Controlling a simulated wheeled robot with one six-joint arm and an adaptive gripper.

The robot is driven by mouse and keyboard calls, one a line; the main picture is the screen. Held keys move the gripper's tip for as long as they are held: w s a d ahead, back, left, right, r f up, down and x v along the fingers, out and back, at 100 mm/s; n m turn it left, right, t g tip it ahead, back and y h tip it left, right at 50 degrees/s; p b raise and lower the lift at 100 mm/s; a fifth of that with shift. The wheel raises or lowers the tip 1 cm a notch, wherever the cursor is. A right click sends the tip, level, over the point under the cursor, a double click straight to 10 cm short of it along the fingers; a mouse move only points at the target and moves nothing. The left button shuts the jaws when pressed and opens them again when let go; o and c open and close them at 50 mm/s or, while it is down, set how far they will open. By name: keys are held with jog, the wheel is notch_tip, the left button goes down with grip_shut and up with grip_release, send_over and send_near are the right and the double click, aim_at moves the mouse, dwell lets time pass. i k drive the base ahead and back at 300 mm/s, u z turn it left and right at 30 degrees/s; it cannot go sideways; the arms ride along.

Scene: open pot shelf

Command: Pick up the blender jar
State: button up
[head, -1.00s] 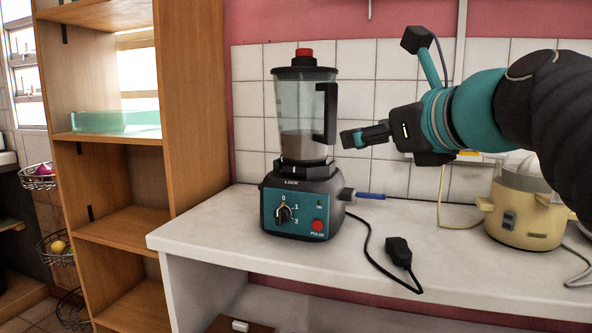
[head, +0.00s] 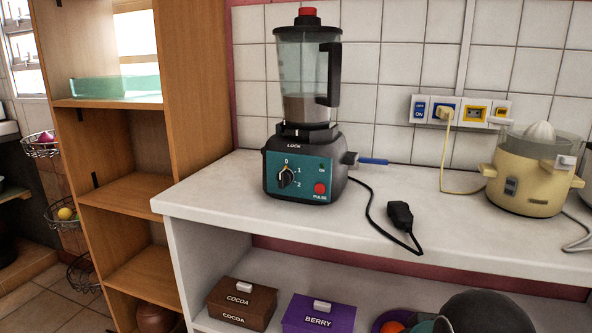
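The blender jar (head: 303,80) is clear with a black lid, a red cap and a black handle on its right side. It holds some brownish contents at the bottom and stands upright on the blender base (head: 305,172). The base is dark with a teal front, a dial, a red PULSE button and the word LOCK near its top. A blue-tipped lever sticks out on its right side. My gripper is not in view.
A black plug (head: 400,215) lies unplugged on the white counter (head: 240,190). A yellow juicer (head: 528,172) stands at right, its cord running to a wall outlet (head: 447,110). Below are a cocoa box (head: 241,303) and a berry box (head: 318,314). A wooden shelf (head: 195,90) stands at left.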

aim_at(310, 63)
jog(key=u, duration=0.25)
jog(key=k, duration=1)
jog(key=u, duration=1.75)
jog(key=i, duration=0.65)
jog(key=z, duration=0.65)
jog(key=i, duration=0.8)
jog(key=z, duration=0.9)
